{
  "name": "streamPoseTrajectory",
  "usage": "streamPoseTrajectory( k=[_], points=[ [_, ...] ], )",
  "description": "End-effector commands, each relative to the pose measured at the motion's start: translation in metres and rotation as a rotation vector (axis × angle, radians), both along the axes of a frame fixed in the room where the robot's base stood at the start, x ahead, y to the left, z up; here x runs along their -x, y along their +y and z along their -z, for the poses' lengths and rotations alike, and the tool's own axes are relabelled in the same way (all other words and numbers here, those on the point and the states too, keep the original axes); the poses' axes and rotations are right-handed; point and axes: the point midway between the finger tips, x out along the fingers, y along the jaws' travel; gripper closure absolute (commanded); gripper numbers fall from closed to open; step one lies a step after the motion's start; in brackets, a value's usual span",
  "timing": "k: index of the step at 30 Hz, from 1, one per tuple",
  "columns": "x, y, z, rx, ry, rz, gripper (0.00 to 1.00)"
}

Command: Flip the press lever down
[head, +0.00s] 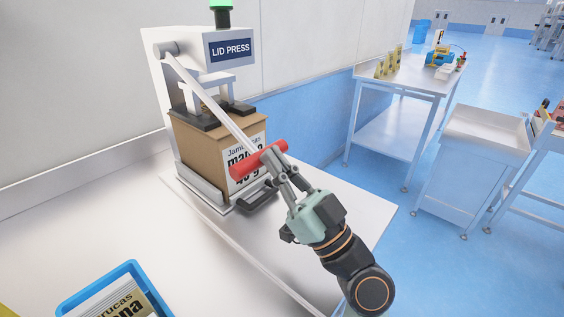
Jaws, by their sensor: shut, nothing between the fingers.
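The lid press (195,45) stands at the back of the bench, with a blue "LID PRESS" label and a green cap on top. Its long grey lever (212,103) slopes from a pivot at the upper left down to a red handle (245,170) at the lower right. A brown carton (205,150) with a white printed label stands in the press under the dark press plates. My gripper (272,165) is shut at the red handle, with its fingertips against or just in front of it. Exact contact cannot be told. The fingers hide part of the handle.
A blue bin (68,300) with printed packs sits at the bottom left of the white bench (130,225). A side table (430,85) with pouches stands at the back right. A white tray table (485,130) stands at the right. The bench's middle is clear.

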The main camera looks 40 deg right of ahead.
Motion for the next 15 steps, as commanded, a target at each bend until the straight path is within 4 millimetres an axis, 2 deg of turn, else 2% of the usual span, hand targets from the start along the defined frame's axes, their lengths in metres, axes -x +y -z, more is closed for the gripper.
streamPoseTrajectory(
  k=[1,8,11,15],
  points=[
    [-0.013,0.0,0.028,-0.009,0.056,-0.009,1.0],
    [-0.01,0.0,0.03,-0.009,0.055,-0.009,1.0],
    [0.0,-0.003,0.034,-0.007,0.049,-0.004,1.0],
    [0.024,-0.008,0.044,-0.004,0.037,-0.001,1.0]
  ],
)
